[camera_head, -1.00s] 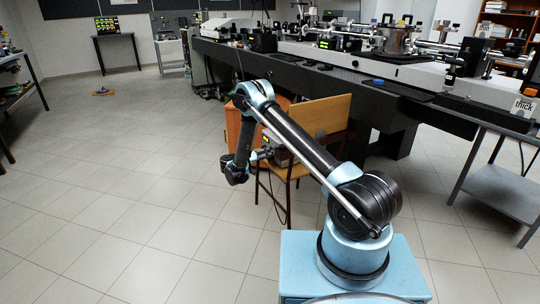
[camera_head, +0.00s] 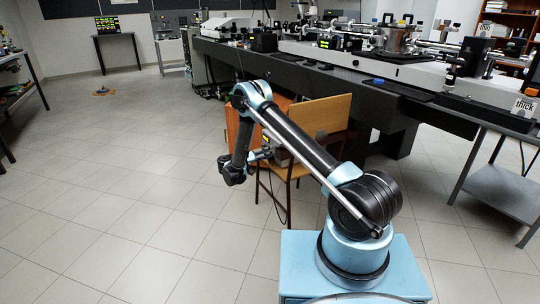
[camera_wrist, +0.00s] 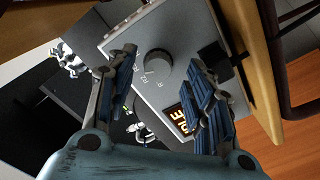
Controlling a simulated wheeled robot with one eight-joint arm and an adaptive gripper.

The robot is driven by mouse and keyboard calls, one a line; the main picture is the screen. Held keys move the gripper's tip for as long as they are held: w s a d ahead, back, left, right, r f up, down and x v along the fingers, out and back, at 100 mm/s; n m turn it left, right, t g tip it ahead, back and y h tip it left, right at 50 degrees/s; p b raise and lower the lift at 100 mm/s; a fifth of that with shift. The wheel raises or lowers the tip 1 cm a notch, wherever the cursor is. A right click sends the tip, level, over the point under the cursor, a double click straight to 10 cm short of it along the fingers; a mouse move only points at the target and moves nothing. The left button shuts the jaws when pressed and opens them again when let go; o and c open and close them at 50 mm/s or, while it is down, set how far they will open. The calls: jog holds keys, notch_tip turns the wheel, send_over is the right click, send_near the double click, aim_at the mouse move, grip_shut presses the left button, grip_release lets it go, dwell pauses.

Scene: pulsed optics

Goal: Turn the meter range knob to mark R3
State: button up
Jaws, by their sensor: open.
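The meter is a light grey box (camera_wrist: 200,38) with a dark round range knob (camera_wrist: 157,65) and a lit orange display (camera_wrist: 181,116), seen close in the wrist view. Small marks are printed beside the knob; R2 seems legible, but the knob's pointed mark cannot be made out. My gripper (camera_wrist: 162,60) is open, with its two blue-padded fingers on either side of the knob in the picture, apparently not touching it. In the head view my gripper (camera_head: 262,154) is small beside the chair (camera_head: 322,117), and the meter there is mostly hidden.
The wooden chair stands close behind my arm, with an orange panel (camera_head: 233,125) beside it. A long black optics bench (camera_head: 420,102) runs behind. A grey side table (camera_head: 500,190) stands at right. The tiled floor at left is open.

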jog(key=v, duration=1)
jog(key=shift+a, duration=0.25)
jog(key=shift+s+f, duration=0.1)
jog(key=shift+s, duration=0.1)
